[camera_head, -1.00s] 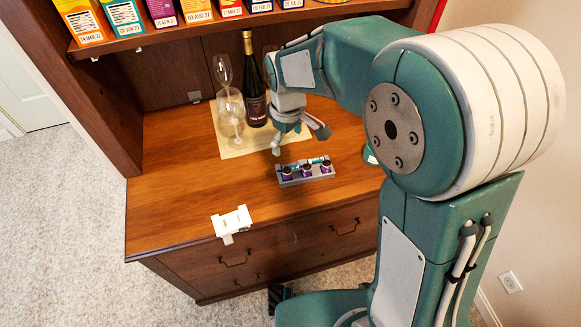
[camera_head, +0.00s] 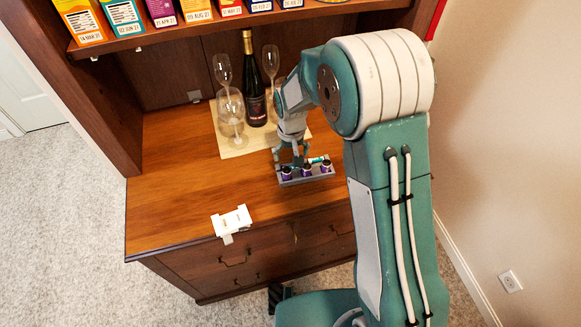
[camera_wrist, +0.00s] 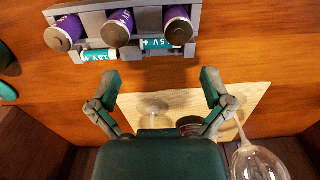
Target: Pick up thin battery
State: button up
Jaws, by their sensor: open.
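Two thin batteries, teal and white, lie in the grey battery holder (camera_head: 310,181), on the side toward my gripper. In the wrist view they are the left thin battery (camera_wrist: 98,55) and the right thin battery (camera_wrist: 158,44). Three thicker purple batteries stand in the same holder, such as the middle one (camera_wrist: 119,27). My gripper (camera_wrist: 157,82) is open and empty, with its fingers apart just short of the thin batteries. In the head view my gripper (camera_head: 291,160) is low over the holder's back left and partly hides it.
A wine bottle (camera_head: 254,88) and several clear glasses (camera_head: 229,108) stand on a pale mat (camera_head: 236,149) behind my gripper. A white device (camera_head: 232,220) sits at the front edge of the wooden counter (camera_head: 175,195). Boxes line the shelf above. The counter's left side is clear.

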aim_at(291, 167)
notch_tip(291, 167, down, 5)
jog(key=shift+w+f, duration=0.15)
jog(key=c, duration=0.9)
jog(key=shift+o, duration=0.2)
jog(key=shift+r, duration=0.6)
jog(key=s+r, duration=0.1)
jog(key=r, duration=0.1)
jog(key=s+r, duration=0.2)
jog(key=r, duration=0.1)
jog(key=s+d+r, duration=0.1)
jog(key=r, duration=0.1)
jog(key=shift+s+d+r, duration=0.1)
jog(key=shift+s+r, duration=0.05)
jog(key=shift+r, duration=0.05)
jog(key=s+d+r, duration=0.2)
jog(key=s+r, duration=0.2)
jog(key=s, duration=0.5)
jog(key=shift+d+r, duration=0.25)
jog(key=shift+d, duration=0.1)
